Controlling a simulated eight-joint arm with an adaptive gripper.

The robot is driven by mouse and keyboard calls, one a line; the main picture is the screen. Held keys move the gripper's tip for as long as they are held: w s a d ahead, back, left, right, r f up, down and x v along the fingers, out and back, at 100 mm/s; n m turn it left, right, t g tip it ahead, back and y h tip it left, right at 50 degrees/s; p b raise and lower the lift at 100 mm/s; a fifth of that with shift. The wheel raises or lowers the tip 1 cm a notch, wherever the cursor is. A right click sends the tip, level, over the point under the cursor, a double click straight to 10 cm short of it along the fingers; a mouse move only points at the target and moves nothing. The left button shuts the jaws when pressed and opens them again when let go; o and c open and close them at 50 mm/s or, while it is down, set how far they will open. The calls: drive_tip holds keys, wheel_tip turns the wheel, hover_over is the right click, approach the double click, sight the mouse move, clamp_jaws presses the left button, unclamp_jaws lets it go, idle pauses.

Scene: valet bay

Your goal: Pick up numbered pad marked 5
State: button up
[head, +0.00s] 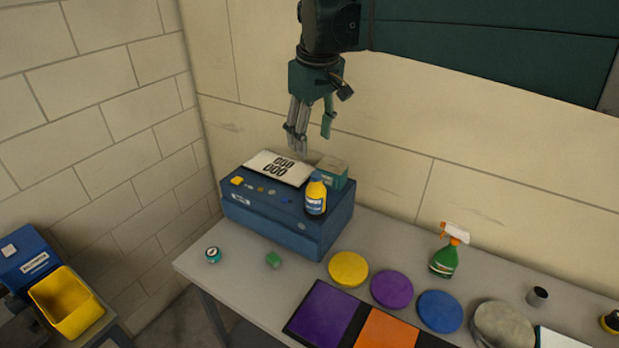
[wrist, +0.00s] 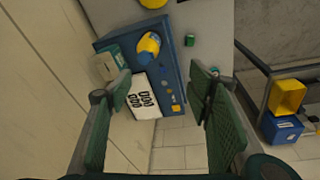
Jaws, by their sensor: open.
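I cannot read a 5 on anything in either view. Round pads lie on the grey table in the head view: a yellow pad (head: 348,268), a purple pad (head: 391,289) and a blue pad (head: 439,311), with no legible numbers. A white plate with black characters (head: 263,162) lies on the blue case (head: 265,224); the plate also shows in the wrist view (wrist: 142,84). My gripper (head: 313,138) is open and empty, above the back of the case. In the wrist view its fingers (wrist: 160,105) stand wide apart.
A yellow bottle (head: 316,195) and a teal box (head: 333,171) stand on the case beside small items. A green spray bottle (head: 446,254), a grey rounded object (head: 502,325) and purple and orange squares are on the table. A yellow bin (head: 68,302) is at far left.

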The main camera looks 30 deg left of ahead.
drive_tip(key=s+a+f+n+g, duration=0.1)
drive_tip(key=s+a+f+n, duration=0.15)
drive_tip(key=a, duration=0.55)
drive_tip(key=s+a+f+n, duration=0.15)
drive_tip(key=s+a, duration=0.25)
drive_tip(key=a, duration=0.5)
drive_tip(key=n+h, duration=0.2)
hover_over(212, 252)
wheel_tip(212, 252, down, 6)
drive_tip(key=shift+g, duration=0.3)
wheel_tip(212, 252, down, 30)
drive_tip(key=shift+a+r, duration=0.15)
drive_tip(key=shift+r, duration=0.05)
drive_tip(key=shift+f, duration=0.35)
drive_tip(key=shift+f, duration=0.1)
drive_tip(key=shift+f, duration=1.15)
drive_tip(key=shift+f, duration=0.15)
drive_tip(key=shift+f, duration=2.5)
